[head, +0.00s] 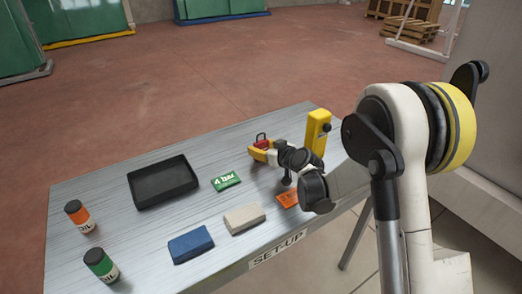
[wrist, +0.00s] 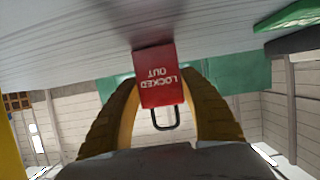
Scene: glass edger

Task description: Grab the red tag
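The red tag (wrist: 160,78) is a red padlock-shaped block marked "LOCKED OUT" with a dark shackle. In the wrist view it sits between the two yellow fingers of my gripper (wrist: 160,82), and both fingertips meet its sides. In the head view the red tag (head: 261,142) shows at the table's far right part, with my yellow gripper (head: 262,153) at it. The gripper looks shut on the tag. Whether the tag still touches the table is not clear.
A yellow post-like block (head: 317,132) stands close to the right of my gripper. The table (head: 130,240) also holds a black tray (head: 163,182), a green "4 bar" card (head: 226,181), an orange card (head: 288,198), grey (head: 244,218) and blue (head: 190,244) blocks, and two bottles (head: 77,215).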

